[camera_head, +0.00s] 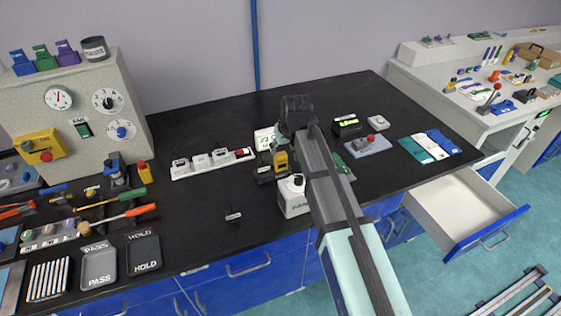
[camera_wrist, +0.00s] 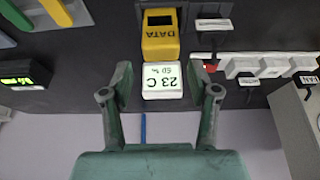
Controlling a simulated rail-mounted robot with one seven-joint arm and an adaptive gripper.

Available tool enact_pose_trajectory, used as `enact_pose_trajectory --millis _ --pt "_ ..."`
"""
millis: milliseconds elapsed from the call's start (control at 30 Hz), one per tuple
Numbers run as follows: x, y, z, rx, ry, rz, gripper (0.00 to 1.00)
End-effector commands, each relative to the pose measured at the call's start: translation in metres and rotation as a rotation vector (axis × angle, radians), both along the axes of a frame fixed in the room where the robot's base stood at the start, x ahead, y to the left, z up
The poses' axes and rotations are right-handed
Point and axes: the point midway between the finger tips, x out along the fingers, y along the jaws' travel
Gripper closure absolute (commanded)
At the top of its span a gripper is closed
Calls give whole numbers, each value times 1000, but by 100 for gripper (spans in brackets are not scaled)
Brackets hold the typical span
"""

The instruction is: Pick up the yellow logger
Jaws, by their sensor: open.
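The yellow logger (camera_wrist: 160,46), marked DATA with a dark window, lies on the black bench top in the wrist view, beyond the fingertips. In the head view the yellow logger (camera_head: 281,159) shows just left of my arm, between a dark device and the arm. My gripper (camera_wrist: 161,84) is open and empty, its two fingers apart.
A white container (camera_head: 292,204) stands in front of the logger, close to my arm. A white strip with several blocks (camera_head: 211,163) lies to the left. A green-lit black box (camera_head: 347,125) stands to the right. An open drawer (camera_head: 458,207) juts out at the right.

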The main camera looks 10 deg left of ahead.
Motion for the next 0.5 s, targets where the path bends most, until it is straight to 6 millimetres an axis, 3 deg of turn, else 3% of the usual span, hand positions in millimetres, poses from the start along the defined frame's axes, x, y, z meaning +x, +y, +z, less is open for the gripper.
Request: enact_pose_trajectory --millis 200,500 --pt "9 6 -24 -1 2 0 40" --pt "12 8 -34 0 0 0 40"
